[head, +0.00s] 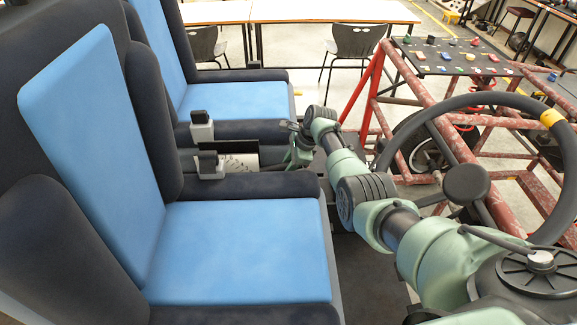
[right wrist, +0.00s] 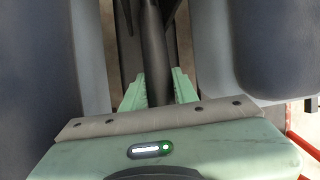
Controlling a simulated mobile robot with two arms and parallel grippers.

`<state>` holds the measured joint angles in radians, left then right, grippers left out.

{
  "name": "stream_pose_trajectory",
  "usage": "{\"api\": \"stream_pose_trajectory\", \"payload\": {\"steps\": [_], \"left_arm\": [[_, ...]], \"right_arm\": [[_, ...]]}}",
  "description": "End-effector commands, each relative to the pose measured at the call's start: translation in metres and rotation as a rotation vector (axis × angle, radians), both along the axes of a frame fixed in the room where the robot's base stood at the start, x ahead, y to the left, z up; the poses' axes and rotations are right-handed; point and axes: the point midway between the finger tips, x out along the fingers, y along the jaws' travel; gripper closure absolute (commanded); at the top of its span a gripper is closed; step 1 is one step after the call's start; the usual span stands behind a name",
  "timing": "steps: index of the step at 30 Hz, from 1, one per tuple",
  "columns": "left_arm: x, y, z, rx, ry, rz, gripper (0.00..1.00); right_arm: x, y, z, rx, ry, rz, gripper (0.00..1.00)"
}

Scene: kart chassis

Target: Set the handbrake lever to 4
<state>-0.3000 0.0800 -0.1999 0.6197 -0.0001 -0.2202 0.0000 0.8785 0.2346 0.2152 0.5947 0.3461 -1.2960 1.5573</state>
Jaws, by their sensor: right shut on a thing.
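The handbrake lever (right wrist: 154,45) is a dark rod that runs up the middle of the right wrist view, between two seats. My right gripper (right wrist: 158,88) has its green fingers closed on either side of the rod. In the head view my right arm reaches in from the right, and its gripper (head: 298,152) is low beside the gap between the seats. The lever is hard to make out there. A small light plate with fine dark marks (head: 240,162) lies between the seats; its numbers are too small to read. My left gripper is not in view.
The near blue seat (head: 240,245) and the far blue seat (head: 235,102) flank the gap. Grey-white brackets (head: 202,128) stand by the plate. The steering wheel (head: 393,140) and red tube frame (head: 400,103) are at the right.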

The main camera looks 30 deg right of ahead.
Motion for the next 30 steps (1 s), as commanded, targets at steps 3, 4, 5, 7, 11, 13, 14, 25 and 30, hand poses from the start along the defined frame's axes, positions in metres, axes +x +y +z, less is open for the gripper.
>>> {"api": "stream_pose_trajectory", "payload": {"steps": [3,4,5,7,11,13,14,25,30], "left_arm": [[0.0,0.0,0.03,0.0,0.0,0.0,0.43],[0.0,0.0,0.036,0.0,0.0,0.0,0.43],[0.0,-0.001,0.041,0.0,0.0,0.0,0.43],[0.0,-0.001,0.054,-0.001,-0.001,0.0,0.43],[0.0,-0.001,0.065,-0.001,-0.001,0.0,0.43],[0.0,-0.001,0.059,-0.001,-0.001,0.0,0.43],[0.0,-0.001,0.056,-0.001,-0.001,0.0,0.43],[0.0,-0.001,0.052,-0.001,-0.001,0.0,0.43],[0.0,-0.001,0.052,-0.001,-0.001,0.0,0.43]], "right_arm": [[0.004,0.007,0.031,-0.052,0.022,0.008,1.0],[0.005,0.008,0.036,-0.068,0.03,0.008,1.0],[0.006,0.011,0.043,-0.086,0.037,0.009,1.0],[0.01,0.016,0.058,-0.132,0.058,0.01,1.0],[0.018,0.033,0.087,-0.24,0.107,0.013,1.0],[0.022,0.04,0.096,-0.289,0.128,0.012,1.0],[0.023,0.043,0.098,-0.306,0.137,0.012,1.0],[0.026,0.049,0.113,-0.363,0.167,0.004,1.0],[0.026,0.049,0.113,-0.362,0.168,0.004,0.54]]}}
